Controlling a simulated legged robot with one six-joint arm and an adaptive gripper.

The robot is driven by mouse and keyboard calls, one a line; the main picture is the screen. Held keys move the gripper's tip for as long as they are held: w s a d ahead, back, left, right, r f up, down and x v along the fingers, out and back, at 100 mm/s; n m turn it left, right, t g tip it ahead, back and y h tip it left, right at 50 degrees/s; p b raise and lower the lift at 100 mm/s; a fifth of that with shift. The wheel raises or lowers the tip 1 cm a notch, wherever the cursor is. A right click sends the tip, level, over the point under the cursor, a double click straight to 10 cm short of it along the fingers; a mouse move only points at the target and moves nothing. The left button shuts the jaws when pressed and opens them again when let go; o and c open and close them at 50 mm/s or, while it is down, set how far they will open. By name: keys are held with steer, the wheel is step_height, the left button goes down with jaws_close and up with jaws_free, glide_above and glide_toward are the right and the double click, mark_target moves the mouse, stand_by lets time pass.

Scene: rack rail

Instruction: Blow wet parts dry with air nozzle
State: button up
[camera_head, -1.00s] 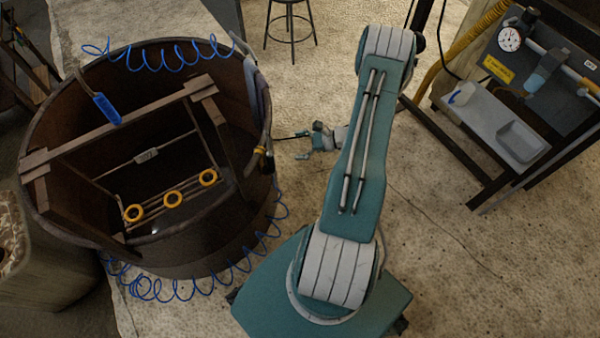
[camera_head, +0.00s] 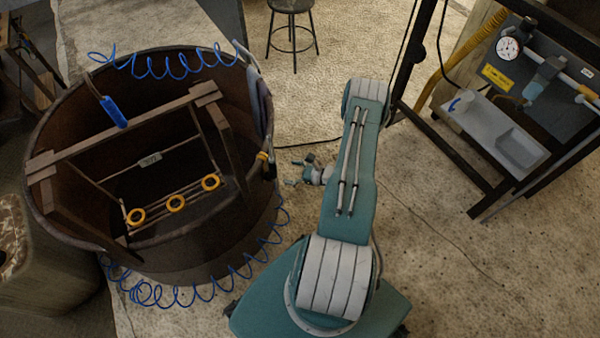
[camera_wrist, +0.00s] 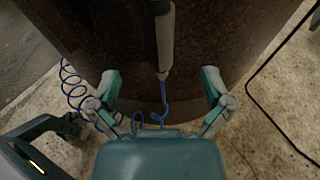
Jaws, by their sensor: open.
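A tool with a yellow-and-black end (camera_head: 262,163) hangs at the tub's right rim. In the wrist view a grey and dark handle (camera_wrist: 164,40), probably the air nozzle, hangs against the tub wall with a blue hose (camera_wrist: 163,98) below it. My gripper (camera_head: 300,172) is right of the tub. In the wrist view my gripper (camera_wrist: 160,88) is open and empty, its fingers apart below the handle.
A blue coiled hose (camera_head: 175,66) loops over the tub's back rim and another coil (camera_head: 190,297) hangs in front. A blue item (camera_head: 113,111) hangs at the crossbar. A bench with a gauge (camera_head: 508,47) and grey tray (camera_head: 518,147) stands right. A stool (camera_head: 291,30) stands behind.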

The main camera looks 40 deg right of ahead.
mark_target(275, 163)
steer(key=shift+x, duration=3.1)
jaws_close()
steer(key=shift+r, duration=2)
steer(key=f+v, duration=0.1)
steer(key=v, duration=0.6)
steer(key=shift+s+d+f, duration=0.25)
steer(key=shift+s+f, duration=0.05)
steer(key=shift+s, duration=0.25)
